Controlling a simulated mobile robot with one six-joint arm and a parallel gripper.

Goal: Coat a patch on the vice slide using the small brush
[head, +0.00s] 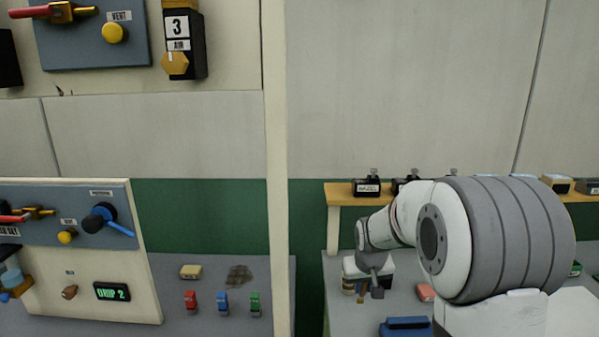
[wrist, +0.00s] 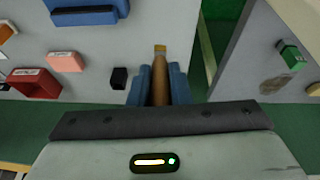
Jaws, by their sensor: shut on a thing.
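The small brush (wrist: 160,88) has a brown handle and a yellowish tip. My gripper (wrist: 159,72) is shut on it, with the blue fingers on both sides of the handle and the tip pointing away beyond them. In the head view my gripper (head: 371,286) is small, low over the right bench and partly hidden by my arm. I cannot clearly pick out the vice slide. A blue block with a dark slot (head: 405,327) lies on the right bench and also shows at the top left of the wrist view (wrist: 88,12); I cannot tell whether it belongs to the vice.
A wooden shelf (head: 340,190) with black clip units stands behind the right bench. A pinkish block (head: 425,292) lies near my arm. A cream post (head: 278,150) stands between the benches. The left bench (head: 215,325) holds red, blue and green clips and a dark brownish patch (head: 240,274).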

